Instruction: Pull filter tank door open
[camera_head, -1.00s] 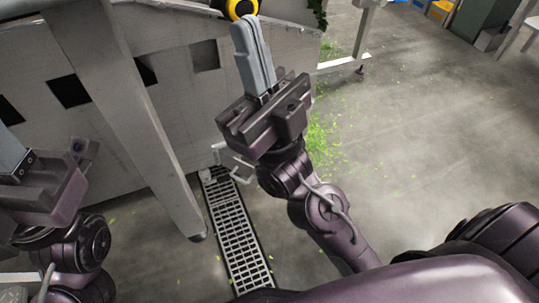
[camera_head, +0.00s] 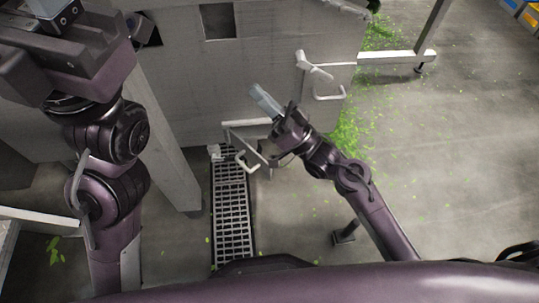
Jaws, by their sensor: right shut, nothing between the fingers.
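The filter tank is a grey metal box (camera_head: 275,55) filling the upper middle, with a square dark opening (camera_head: 218,20). A white bent handle (camera_head: 328,94) sticks out near its right edge, and a second white handle (camera_head: 246,161) sits lower, by a grey bracket. I cannot tell which handle belongs to the door, and no door gap shows. My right gripper (camera_head: 262,98) is shut and empty, in front of the tank face between the two handles, apart from the upper one. My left gripper (camera_head: 52,8) is at the top left, its fingertips cut off by the frame.
A floor drain grate (camera_head: 232,215) runs below the tank. A grey leg (camera_head: 168,150) stands left of it. Green leaf scraps (camera_head: 350,145) lie on the floor to the right. A low white frame bar (camera_head: 395,57) is at the upper right.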

